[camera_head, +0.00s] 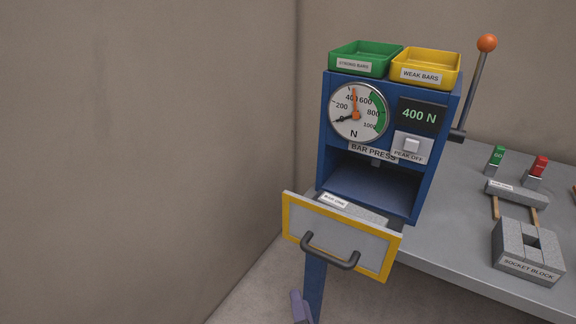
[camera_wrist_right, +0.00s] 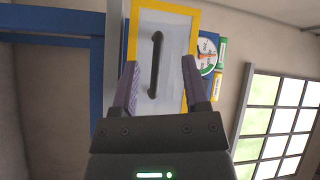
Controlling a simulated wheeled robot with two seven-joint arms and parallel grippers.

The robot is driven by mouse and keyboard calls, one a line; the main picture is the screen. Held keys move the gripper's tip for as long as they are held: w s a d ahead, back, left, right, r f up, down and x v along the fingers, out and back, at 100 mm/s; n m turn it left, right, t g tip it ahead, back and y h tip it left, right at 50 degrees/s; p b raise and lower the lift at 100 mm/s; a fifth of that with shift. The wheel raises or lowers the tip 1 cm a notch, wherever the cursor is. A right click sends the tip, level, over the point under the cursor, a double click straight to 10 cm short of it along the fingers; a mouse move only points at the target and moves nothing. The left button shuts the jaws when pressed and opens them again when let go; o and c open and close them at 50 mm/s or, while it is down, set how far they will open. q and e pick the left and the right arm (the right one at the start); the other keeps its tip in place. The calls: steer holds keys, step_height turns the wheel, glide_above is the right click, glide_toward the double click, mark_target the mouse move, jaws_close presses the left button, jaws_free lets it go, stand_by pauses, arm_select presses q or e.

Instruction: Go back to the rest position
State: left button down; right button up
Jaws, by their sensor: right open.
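The blue bar press (camera_head: 342,155) stands at the left end of the grey table. Its yellow-edged drawer (camera_head: 291,217) is pulled out, and a labelled grey block (camera_head: 362,212) lies behind its front panel. A dark handle (camera_head: 330,252) is on the drawer front. A purple finger of my right gripper (camera_head: 300,308) shows at the bottom edge, below and left of the drawer. In the right wrist view my right gripper (camera_wrist_right: 160,85) is open and empty, with the handle (camera_wrist_right: 156,65) beyond and between its fingers; it appears apart from it. My left gripper is not in view.
Green (camera_head: 364,58) and yellow (camera_head: 426,67) trays sit on the press, beside an orange-knobbed lever (camera_head: 487,43). The display reads 400 N. The table (camera_head: 450,250) holds a socket block (camera_head: 527,252) and green and red tagged items. A wall (camera_head: 150,150) fills the left.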

steer(key=s+d+f+n+g+h, duration=0.1)
steer(key=s+d+f+n+g, duration=0.3)
steer(key=s+d+n+g, duration=0.35)
steer(key=s+d+f+n+g+h, duration=0.1)
steer(key=s+d+f+n+g, duration=0.25)
steer(key=s+n+g, duration=0.5)
steer(key=s+f+g, duration=0.1)
steer(key=s+f, duration=0.2)
steer(key=f, duration=0.6)
steer(key=s+f, duration=0.3)
steer(key=f, duration=0.6)
steer(key=s+d+f+g, duration=0.1)
steer(key=s+d+f, duration=0.3)
steer(key=s+f, duration=0.4)
steer(key=s, duration=0.4)
steer(key=shift+s+f+m+h, duration=0.2)
steer(key=shift+f+m+h, duration=0.1)
steer(key=shift+h, duration=0.1)
